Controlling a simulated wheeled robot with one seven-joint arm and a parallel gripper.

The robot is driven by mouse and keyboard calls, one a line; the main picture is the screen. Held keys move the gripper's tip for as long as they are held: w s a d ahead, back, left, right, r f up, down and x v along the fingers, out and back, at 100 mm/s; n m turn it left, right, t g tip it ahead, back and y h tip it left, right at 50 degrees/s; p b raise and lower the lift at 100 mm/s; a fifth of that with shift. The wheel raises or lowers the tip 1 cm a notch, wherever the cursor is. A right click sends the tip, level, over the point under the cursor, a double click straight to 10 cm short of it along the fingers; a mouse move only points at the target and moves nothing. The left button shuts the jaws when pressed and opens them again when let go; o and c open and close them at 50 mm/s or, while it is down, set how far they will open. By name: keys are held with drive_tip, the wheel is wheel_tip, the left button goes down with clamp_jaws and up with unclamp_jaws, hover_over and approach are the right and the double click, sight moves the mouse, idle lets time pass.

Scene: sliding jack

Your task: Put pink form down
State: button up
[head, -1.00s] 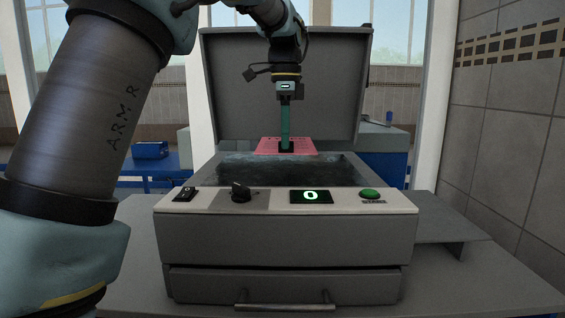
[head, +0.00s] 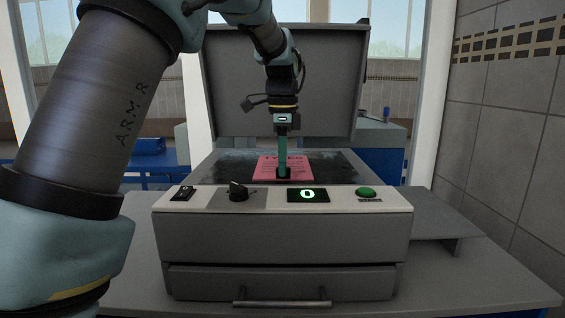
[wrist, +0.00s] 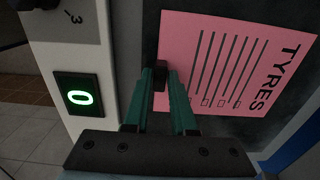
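The pink form (head: 283,166), a sheet with "TYRES" and ruled lines printed on it, is over the dark glass of the copier (head: 215,167). It also shows in the wrist view (wrist: 230,60). My gripper (head: 283,176) points down at the form's near edge. In the wrist view its green fingers (wrist: 162,80) close together on a small dark block at that edge. The form looks flat and close to the glass, but I cannot tell whether it touches all over.
The copier's lid (head: 285,85) stands open behind the glass. The front panel has a black knob (head: 238,190), a display (head: 308,195) reading 0 and a green button (head: 367,192). A side shelf (head: 440,228) is empty at the right.

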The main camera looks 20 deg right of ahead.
drive_tip(key=o, duration=0.3)
drive_tip(key=shift+o, duration=0.2)
wheel_tip(320, 180, up, 12)
drive_tip(key=b, duration=0.1)
drive_tip(key=shift+r, duration=0.15)
idle(0.6)
